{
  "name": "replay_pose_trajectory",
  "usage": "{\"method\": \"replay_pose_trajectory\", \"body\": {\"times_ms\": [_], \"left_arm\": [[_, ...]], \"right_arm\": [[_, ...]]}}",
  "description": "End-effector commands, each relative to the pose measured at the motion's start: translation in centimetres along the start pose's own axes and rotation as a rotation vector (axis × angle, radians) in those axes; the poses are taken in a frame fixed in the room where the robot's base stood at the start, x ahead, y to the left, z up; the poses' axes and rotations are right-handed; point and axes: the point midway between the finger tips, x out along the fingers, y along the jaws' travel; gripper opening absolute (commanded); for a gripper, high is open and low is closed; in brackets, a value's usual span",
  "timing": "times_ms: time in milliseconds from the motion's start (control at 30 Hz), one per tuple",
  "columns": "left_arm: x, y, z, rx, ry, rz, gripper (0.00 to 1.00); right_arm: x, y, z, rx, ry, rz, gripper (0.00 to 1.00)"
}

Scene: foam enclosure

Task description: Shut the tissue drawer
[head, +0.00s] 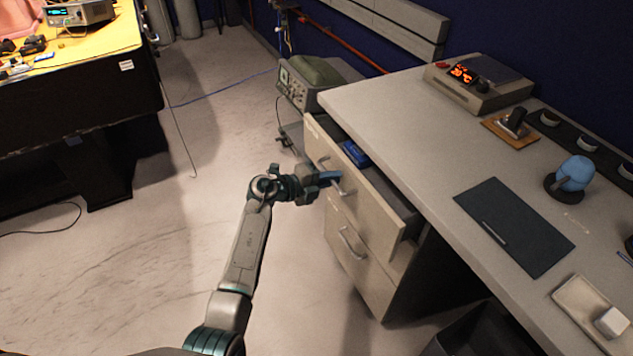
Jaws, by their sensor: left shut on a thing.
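The top drawer (374,208) of the light-coloured desk is pulled out, with a gap showing between its front and the desk top. A small blue packet (355,153), perhaps tissues, lies inside it. My left gripper (334,179) reaches in from the left and is shut on the metal handle (341,187) of this drawer. The fingers hide part of the handle. My right gripper is not in view.
A lower drawer with its own handle (351,243) looks closed. The desk top (410,130) holds a hot plate (477,82), a blue rounded object (574,173) and a dark mat (515,226). The floor (140,260) left of my arm is clear.

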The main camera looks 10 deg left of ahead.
Motion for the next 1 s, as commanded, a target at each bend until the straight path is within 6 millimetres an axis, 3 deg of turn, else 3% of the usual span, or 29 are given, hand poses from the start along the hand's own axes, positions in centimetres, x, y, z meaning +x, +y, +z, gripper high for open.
{"method": "replay_pose_trajectory", "body": {"times_ms": [533,567,600,1000], "left_arm": [[0.87,-0.13,0.02,0.0,-0.001,0.001,0.0],[0.86,-0.13,0.02,0.0,-0.001,0.001,0.17],[0.86,-0.13,0.02,0.0,-0.001,0.001,0.24],[-0.03,0.01,0.08,0.0,-0.003,0.001,0.25]], "right_arm": [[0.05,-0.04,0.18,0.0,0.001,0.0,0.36],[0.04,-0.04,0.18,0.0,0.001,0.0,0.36],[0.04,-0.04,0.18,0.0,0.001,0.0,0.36],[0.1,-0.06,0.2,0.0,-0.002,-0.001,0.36]]}}
